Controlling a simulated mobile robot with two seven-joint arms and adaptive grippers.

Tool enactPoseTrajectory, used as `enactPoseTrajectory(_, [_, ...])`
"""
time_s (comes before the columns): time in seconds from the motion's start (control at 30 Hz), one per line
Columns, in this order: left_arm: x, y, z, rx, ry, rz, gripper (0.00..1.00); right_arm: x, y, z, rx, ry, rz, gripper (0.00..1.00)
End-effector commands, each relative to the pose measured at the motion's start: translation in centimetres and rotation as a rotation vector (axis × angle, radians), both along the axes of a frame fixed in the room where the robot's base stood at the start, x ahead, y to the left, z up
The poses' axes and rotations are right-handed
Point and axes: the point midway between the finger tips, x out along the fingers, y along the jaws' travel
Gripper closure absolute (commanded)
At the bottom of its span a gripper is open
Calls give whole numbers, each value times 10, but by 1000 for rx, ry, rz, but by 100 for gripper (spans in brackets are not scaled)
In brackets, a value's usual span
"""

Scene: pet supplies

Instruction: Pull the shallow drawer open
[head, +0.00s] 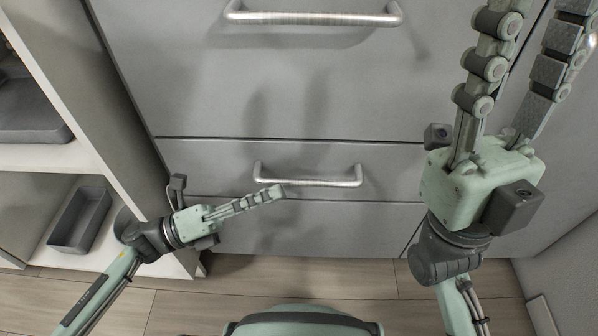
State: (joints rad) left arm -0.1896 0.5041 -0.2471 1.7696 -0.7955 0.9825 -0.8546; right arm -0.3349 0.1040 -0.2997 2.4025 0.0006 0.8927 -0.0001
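The shallow drawer (400,165) is the low grey front under a dark seam, and it looks flush with the front above. Its silver bar handle (325,182) runs across its middle. My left gripper (277,192) comes in from the left, with its fingertips overlapping the handle's left end in the head view. Its fingers are seen edge-on, so I cannot tell whether they are apart, or whether they touch the bar. My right gripper (540,15) is open and empty at the upper right, fingers pointing up the picture and well apart, away from the handle.
A deeper drawer front (290,90) with a larger handle (310,18) is above. An open shelf unit (80,155) stands at the left with grey trays, one low down (80,220). Wooden floor (350,275) shows below. A pale wall (570,265) is at the lower right.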

Motion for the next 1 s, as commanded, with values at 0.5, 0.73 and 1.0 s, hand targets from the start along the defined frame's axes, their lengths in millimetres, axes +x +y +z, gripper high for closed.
enactPoseTrajectory(0.5, [22,-61,15,-1,1,1,68,1,0,-1,-4,-1,0,60])
enactPoseTrajectory(0.73, [22,-62,15,-1,2,2,68,1,0,-1,-3,-1,1,60])
enactPoseTrajectory(1.0, [22,-62,14,-2,2,3,96,1,0,-1,-3,-1,1,60])
